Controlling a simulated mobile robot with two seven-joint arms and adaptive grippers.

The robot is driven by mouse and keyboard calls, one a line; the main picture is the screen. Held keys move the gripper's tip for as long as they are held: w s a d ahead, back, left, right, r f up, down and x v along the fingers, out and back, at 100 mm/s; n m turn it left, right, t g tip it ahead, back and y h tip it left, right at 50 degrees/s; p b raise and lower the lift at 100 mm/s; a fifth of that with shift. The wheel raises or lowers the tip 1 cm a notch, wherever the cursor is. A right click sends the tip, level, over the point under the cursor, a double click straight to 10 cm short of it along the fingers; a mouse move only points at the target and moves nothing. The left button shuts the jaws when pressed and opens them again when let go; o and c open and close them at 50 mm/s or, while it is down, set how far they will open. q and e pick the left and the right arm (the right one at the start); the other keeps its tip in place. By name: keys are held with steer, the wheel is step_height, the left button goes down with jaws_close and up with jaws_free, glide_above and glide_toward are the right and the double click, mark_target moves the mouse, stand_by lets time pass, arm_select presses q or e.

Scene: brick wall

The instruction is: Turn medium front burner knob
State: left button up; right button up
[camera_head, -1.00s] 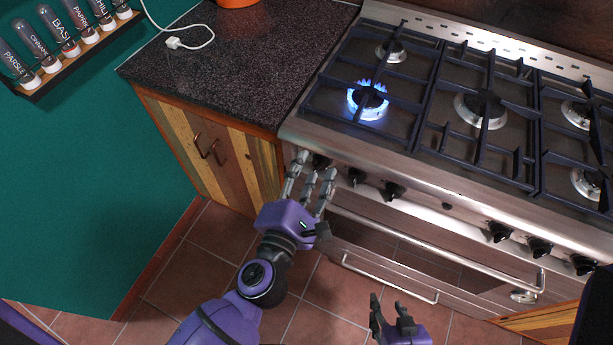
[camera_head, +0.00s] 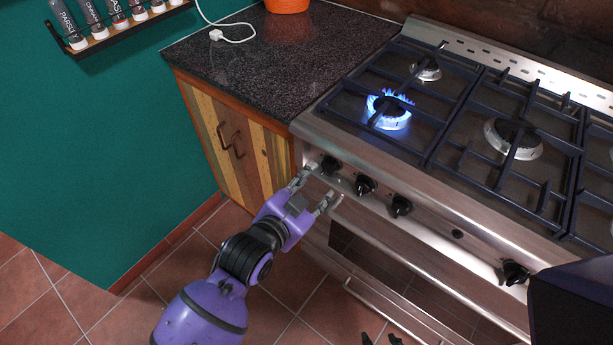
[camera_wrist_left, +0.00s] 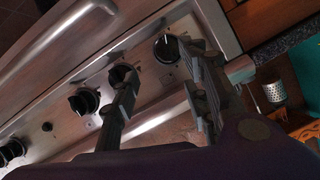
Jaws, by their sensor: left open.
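Black knobs line the stove's steel front panel. In the head view the leftmost knob (camera_head: 329,165) is just beyond my left gripper (camera_head: 315,190), with a second knob (camera_head: 364,185) and a third (camera_head: 401,206) to its right. My left gripper is open and empty, its fingers pointing at the panel near the leftmost knob. In the left wrist view the end knob (camera_wrist_left: 165,48) shows between the spread fingers of my left gripper (camera_wrist_left: 158,72). Another knob (camera_wrist_left: 122,75) is partly hidden behind one finger. Contact cannot be told. My right gripper's two fingertips (camera_head: 380,340) show apart at the bottom edge.
A front burner (camera_head: 389,110) burns with a blue flame. An oven handle bar (camera_head: 430,275) runs below the knobs. A wooden cabinet (camera_head: 240,140) with a dark countertop (camera_head: 265,60) stands left of the stove. The tiled floor in front is clear.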

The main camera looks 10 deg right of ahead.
mark_target(329, 170)
arm_select(q)
steer(key=x, duration=0.8)
steer(key=shift+w+a+f, duration=0.1)
steer(key=shift+w+a, duration=0.2)
steer(key=shift+a, duration=0.15)
